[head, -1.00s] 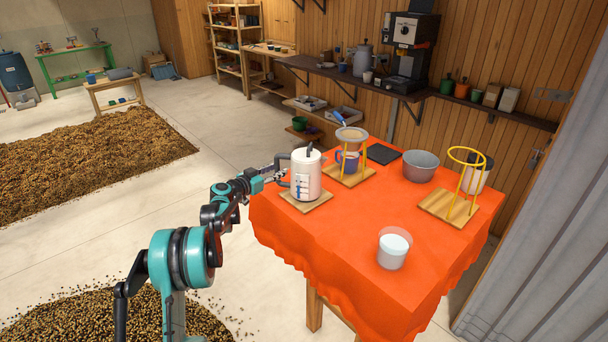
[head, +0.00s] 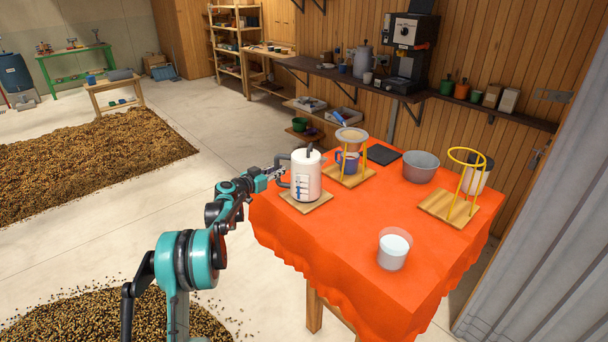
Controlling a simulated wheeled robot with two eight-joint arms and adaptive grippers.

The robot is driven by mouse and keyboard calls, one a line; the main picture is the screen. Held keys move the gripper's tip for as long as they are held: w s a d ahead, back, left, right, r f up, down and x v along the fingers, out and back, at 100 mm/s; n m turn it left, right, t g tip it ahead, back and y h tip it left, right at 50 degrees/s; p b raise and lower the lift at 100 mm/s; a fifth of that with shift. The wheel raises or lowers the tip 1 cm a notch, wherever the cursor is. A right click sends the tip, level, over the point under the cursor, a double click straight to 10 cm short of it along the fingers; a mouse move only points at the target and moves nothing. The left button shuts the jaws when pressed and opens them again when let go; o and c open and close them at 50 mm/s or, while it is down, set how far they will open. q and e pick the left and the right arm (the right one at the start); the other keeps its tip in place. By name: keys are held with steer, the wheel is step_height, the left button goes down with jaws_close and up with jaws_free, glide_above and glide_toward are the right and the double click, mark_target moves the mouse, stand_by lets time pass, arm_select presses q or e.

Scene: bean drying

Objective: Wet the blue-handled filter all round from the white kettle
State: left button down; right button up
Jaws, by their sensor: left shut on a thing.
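The white kettle (head: 306,172) with a black lid knob and blue markings stands upright on a wooden board (head: 318,204) at the left of the table. My left gripper (head: 277,175) is at its dark handle (head: 283,170) on the left side and is shut on it. The blue-handled filter (head: 351,134) sits in a yellow stand (head: 366,158) just behind and right of the kettle, its blue handle pointing up and left. A blue mug (head: 349,161) stands under the filter. The inside of the filter looks brownish. My right gripper is not in view.
On the orange cloth (head: 345,250) are a grey bowl (head: 421,167), an empty yellow stand (head: 463,180), a dark-topped jar (head: 476,175) behind it, a glass of white contents (head: 394,250) and a black flat pad (head: 382,154). The cloth's middle is clear.

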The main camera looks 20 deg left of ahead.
mark_target(278, 158)
arm_select(q)
steer(key=shift+r, duration=0.15)
steer(key=shift+r+p, duration=1.3)
steer(key=shift+r, duration=1.1)
